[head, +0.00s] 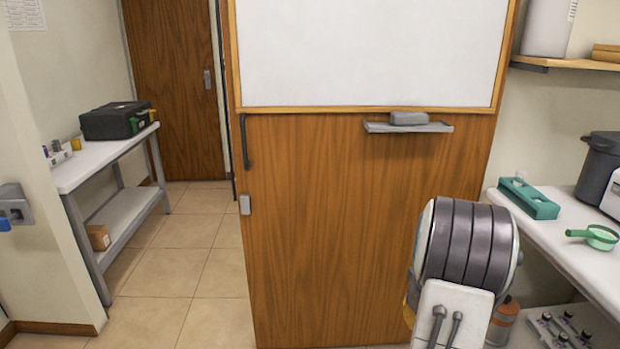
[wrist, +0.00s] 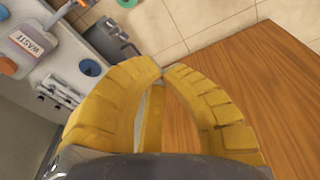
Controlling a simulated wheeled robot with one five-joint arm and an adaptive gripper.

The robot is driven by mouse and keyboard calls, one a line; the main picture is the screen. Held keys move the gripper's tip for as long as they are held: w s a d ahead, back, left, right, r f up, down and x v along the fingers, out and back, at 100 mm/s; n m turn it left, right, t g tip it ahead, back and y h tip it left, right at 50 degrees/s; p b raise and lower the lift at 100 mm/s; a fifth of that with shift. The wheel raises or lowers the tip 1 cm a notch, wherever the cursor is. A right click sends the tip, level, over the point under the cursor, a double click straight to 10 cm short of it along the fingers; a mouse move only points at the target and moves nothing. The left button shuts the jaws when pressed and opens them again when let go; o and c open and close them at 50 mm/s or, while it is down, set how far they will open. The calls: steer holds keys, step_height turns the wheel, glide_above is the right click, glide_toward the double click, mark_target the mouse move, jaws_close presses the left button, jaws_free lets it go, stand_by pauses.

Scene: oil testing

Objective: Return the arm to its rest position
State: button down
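My arm (head: 468,250) shows at the lower right of the head view, folded in front of the wooden partition, with its dark ribbed section on top and a white link below. My gripper (wrist: 165,70) fills the middle of the wrist view. Its two yellow ribbed fingers curve inward and their tips meet or nearly meet. Nothing is held between them. In the head view the gripper is mostly hidden behind my arm.
A wooden partition (head: 330,230) with a whiteboard stands close ahead. A white side table (head: 90,168) with a black case (head: 115,120) is at the left. Tiled floor (head: 190,250) is clear at left.

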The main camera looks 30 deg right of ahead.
steer(key=a+r+n+t+p, duration=0.2)
steer(key=a+r+n+p, duration=0.65)
steer(key=a+r, duration=1.55)
steer(key=s+a+r+y+p, duration=0.1)
steer(key=s+a+r+p, duration=0.3)
steer(key=s+a+p, duration=0.3)
steer(key=shift+a+r, duration=0.15)
steer(key=shift+a, duration=0.6)
